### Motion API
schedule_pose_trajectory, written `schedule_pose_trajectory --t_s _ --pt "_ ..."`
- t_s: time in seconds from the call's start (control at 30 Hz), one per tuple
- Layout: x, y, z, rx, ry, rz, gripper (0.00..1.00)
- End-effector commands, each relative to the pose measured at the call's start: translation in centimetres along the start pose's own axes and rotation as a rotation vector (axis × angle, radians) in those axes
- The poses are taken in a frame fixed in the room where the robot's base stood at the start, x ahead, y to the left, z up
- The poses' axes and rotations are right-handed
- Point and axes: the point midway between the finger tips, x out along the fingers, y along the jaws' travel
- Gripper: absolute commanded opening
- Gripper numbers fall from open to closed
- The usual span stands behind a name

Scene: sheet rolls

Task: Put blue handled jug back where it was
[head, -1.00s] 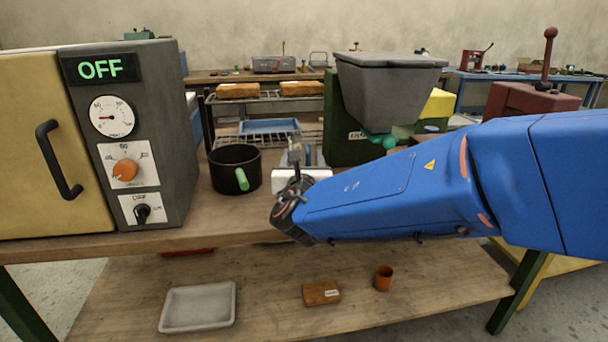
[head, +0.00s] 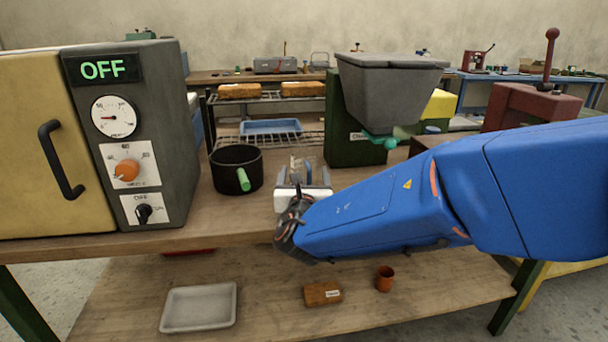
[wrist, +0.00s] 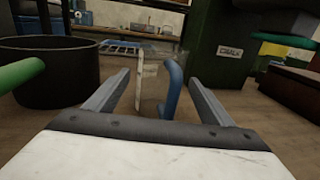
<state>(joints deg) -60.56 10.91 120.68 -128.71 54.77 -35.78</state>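The clear jug with a blue handle (wrist: 172,86) stands on the workbench, ahead of my gripper (wrist: 158,80) in the wrist view. Its handle faces my gripper and shows between the two spread fingers, with room on both sides. A pale upright strip shows on the jug's clear body. In the head view the jug's handle (head: 308,172) is small and partly hidden by my gripper (head: 303,170). My gripper is open and holds nothing. I cannot tell exactly how far the fingertips are from the handle.
A black pot (head: 236,169) with a green handle stands close left of the jug. A green machine with a grey hopper (head: 390,90) stands to the right. A grey oven (head: 130,140) is at the left. A wire rack (head: 265,97) with loaves stands behind.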

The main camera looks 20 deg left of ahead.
Motion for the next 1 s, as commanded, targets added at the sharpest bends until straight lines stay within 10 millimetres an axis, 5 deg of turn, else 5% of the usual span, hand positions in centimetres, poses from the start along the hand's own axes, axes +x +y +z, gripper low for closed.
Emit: schedule_pose_trajectory --t_s 0.37,1.0 --pt "-0.5 0.0 0.3 -0.001 0.000 0.001 0.75" --pt "-11.0 0.1 0.3 0.000 0.000 0.002 0.75"
